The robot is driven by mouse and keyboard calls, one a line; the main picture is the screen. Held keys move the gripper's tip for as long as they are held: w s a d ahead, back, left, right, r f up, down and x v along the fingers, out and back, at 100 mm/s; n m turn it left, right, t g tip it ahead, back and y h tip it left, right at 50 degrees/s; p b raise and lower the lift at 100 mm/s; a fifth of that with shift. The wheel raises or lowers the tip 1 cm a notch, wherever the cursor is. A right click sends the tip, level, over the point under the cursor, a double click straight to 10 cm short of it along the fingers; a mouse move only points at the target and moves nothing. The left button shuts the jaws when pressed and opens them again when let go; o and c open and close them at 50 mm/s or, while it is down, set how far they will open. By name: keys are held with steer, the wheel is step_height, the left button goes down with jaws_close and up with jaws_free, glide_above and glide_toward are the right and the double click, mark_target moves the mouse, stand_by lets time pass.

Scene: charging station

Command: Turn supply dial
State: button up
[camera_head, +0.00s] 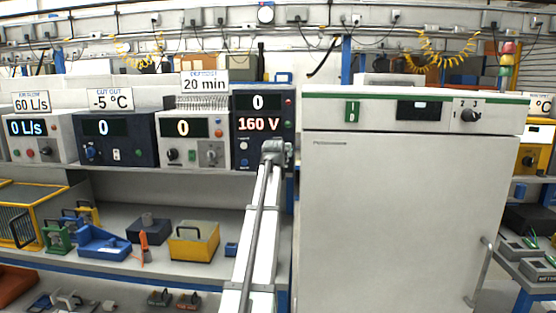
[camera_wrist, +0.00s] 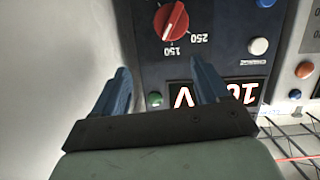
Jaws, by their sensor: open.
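The supply is a dark blue panel unit (camera_head: 240,92), with an upper display showing 0 and a lower one showing 160 V. In the wrist view, the panel (camera_wrist: 225,50) appears upside down. Its red dial (camera_wrist: 171,20) has a white pointer line and the marks 150 and 250 beside it. My gripper (camera_wrist: 162,68) is open and empty, its two blue fingers spread apart. The dial lies beyond the fingertips, roughly in line with the gap, and no contact shows. In the head view my gripper (camera_head: 275,150) is at the panel's lower right and hides the dial.
On the panel, a green button (camera_wrist: 154,99) shows between the fingers and a white button (camera_wrist: 258,46) lies right of them. A white cabinet (camera_head: 400,215) stands close right of the supply. A beige instrument (camera_head: 190,138) stands on its left.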

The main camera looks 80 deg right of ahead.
steer(key=shift+o, duration=0.7)
steer(key=w+a+f+h, duration=0.1)
steer(key=a+f+h, duration=0.1)
steer(key=a+f, duration=0.3)
steer(key=shift+w+a+f+n+h, duration=0.25)
steer(key=shift+w+f+n+h, duration=0.05)
steer(key=shift+w+h, duration=0.1)
steer(key=d, duration=1.3)
steer(key=shift+d, duration=0.4)
steer(key=c, duration=1.1)
